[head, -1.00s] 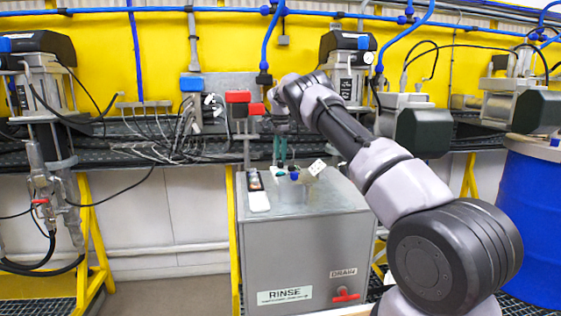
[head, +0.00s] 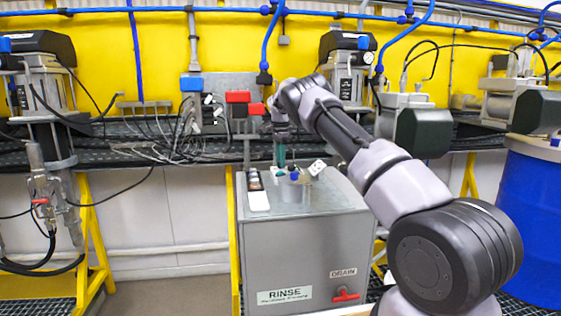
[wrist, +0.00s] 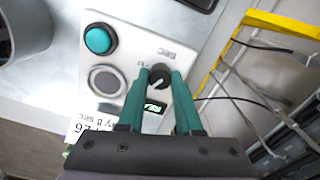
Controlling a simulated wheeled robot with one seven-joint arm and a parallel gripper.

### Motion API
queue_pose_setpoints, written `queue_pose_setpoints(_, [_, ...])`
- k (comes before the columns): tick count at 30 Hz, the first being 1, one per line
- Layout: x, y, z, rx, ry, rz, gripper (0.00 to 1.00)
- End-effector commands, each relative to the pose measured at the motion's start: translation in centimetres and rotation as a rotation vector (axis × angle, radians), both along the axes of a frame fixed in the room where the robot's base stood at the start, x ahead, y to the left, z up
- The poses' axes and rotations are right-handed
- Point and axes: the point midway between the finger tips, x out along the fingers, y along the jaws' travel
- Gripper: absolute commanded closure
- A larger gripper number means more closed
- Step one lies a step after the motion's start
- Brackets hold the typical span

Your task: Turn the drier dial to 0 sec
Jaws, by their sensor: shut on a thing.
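The drier dial (wrist: 160,77) is a small black round knob with a white pointer line, on a white control panel (wrist: 135,55) with "SEC" printed near it. In the wrist view, the pointer line slants towards the picture's lower right. My gripper (wrist: 160,74) has its two teal fingers shut on the dial, one on each side. Part of the panel below the dial is hidden by the fingers. In the head view, my gripper (head: 280,163) reaches down to the back of the grey rinse cabinet's top (head: 300,205); the dial cannot be made out there.
A teal button (wrist: 98,40), a grey round button (wrist: 105,81) and a lit green display (wrist: 154,107) are close to the dial. Cables and a yellow frame (wrist: 240,40) stand to one side in the wrist view.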

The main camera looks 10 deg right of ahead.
Motion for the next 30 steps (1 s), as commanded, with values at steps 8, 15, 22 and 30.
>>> queue_pose_setpoints(8, [0.03, 0.00, 0.11, 0.001, -0.002, 0.119, 1.00])
queue_pose_setpoints(15, [0.05, -0.05, 0.13, 0.001, -0.003, 0.323, 1.00])
queue_pose_setpoints(22, [0.03, 0.00, 0.12, 0.002, -0.003, 0.542, 1.00])
queue_pose_setpoints(30, [0.04, -0.01, 0.13, 0.001, -0.003, 0.798, 1.00])
